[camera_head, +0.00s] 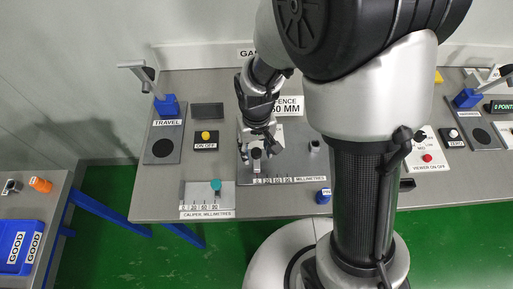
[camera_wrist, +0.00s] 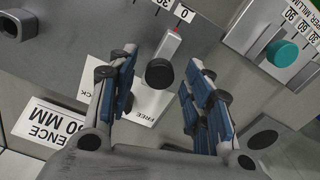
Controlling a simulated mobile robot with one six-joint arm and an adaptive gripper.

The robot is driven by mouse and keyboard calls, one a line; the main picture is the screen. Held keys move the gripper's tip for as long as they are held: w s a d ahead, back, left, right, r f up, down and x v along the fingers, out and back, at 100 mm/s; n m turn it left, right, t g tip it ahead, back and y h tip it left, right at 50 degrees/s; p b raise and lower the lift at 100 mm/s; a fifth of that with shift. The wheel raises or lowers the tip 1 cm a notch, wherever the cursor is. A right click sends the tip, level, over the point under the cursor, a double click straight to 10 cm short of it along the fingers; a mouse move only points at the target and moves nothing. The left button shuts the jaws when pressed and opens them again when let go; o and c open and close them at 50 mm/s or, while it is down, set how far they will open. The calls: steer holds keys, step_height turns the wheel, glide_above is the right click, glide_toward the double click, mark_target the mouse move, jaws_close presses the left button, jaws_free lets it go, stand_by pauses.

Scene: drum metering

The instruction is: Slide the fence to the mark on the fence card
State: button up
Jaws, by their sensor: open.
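The fence card (camera_head: 288,106) stands at the back of the fence station; its number ends in 0 MM, its front part partly hidden. It also shows cut off in the wrist view (camera_wrist: 52,126). The fence's dark round knob (camera_wrist: 159,73) has a pale slider with a red pointer beside the 0 of the scale (camera_head: 285,180). My gripper (camera_head: 258,143) is over the knob, pointing down. In the wrist view my gripper (camera_wrist: 160,78) is open, one blue-padded finger on each side of the knob, apart from it. Whether the fingertips reach its height I cannot tell.
A white card reading FREE and part of another word (camera_wrist: 150,103) lies behind the knob. A grey block with a dark knob (camera_head: 314,146) stands right of the fence. The caliper with a teal knob (camera_head: 216,185) is in front left. A blue object (camera_head: 323,196) stands near the front edge.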

jaws_close()
stand_by(0.5)
